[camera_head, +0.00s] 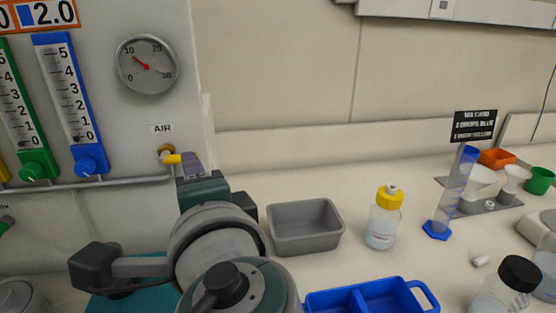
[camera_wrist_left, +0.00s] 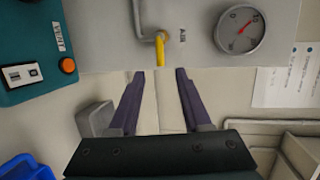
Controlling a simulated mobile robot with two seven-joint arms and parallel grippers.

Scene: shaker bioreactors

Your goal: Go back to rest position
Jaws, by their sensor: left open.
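My left gripper (camera_head: 192,165) is in front of the panel below the AIR label, its purple fingers pointing at the panel. In the left wrist view the two fingers (camera_wrist_left: 160,74) are spread apart with nothing between them. The yellow AIR valve handle (camera_head: 171,159) is just beyond the fingertips; in the left wrist view it (camera_wrist_left: 160,49) hangs down from its pipe, ahead of the gap. Whether a finger touches it I cannot tell. My left arm fills the lower middle of the head view. My right gripper is in neither view.
A grey bin (camera_head: 306,239), a yellow-capped bottle (camera_head: 384,225) and a blue tray (camera_head: 347,300) stand right of my left arm. A blue-based cylinder (camera_head: 437,229) and a black-capped bottle (camera_head: 497,300) are farther right. A gauge (camera_head: 146,64) is above the valve.

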